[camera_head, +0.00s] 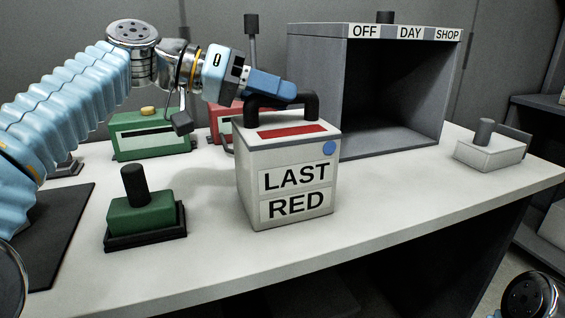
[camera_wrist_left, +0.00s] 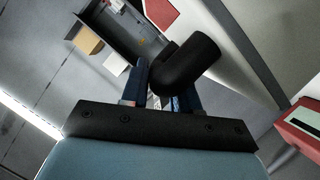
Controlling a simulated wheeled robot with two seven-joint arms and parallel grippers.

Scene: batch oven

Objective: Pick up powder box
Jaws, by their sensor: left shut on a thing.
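The powder box, a white box (camera_head: 287,165) marked LAST RED, has a red strip on top, a blue dot and a black handle (camera_head: 311,105). It is upright in the middle of the head view, over the white table. I cannot tell whether its base touches the table. My left gripper (camera_head: 283,98) comes in from the upper left and is shut on the black handle. In the left wrist view the handle (camera_wrist_left: 190,62) sits between the blue fingers (camera_wrist_left: 165,92).
A grey open-fronted oven (camera_head: 316,90) labelled OFF, DAY, SHOP stands behind the box. A green block with a black knob (camera_head: 138,215) is at left, with green (camera_head: 150,145) and red boxes (camera_head: 222,113) behind. A white block (camera_head: 488,152) is at right.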

